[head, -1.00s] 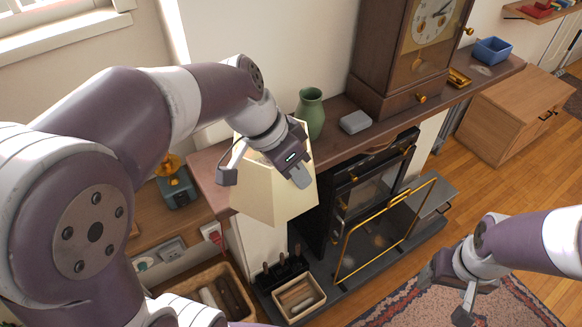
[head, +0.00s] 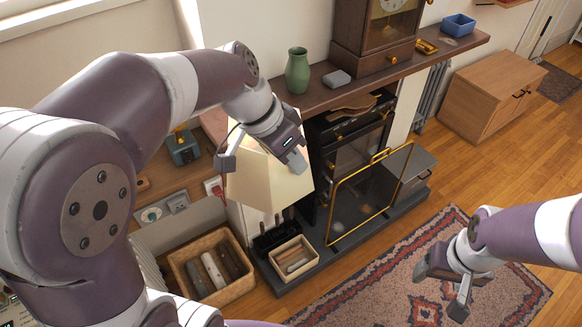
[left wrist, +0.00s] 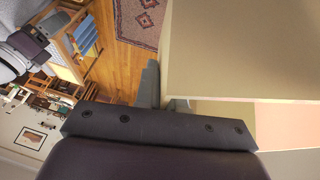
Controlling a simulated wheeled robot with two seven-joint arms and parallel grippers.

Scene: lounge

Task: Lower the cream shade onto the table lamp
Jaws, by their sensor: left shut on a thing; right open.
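The cream shade (head: 262,182) hangs in my left gripper (head: 260,160), in front of the mantel shelf's left end. The shade tapers, with its wide end down, and is slightly tilted in the head view. The gripper is shut on its upper part, and the exact contact is partly hidden. In the left wrist view the shade (left wrist: 240,50) fills the upper right, beside a grey finger (left wrist: 150,85). My right gripper (head: 443,288) is open and empty above the rug. I cannot make out the table lamp in either view.
Below are a stove with a brass-railed guard (head: 345,205), a wicker basket (head: 190,250) and a small crate (head: 292,262).

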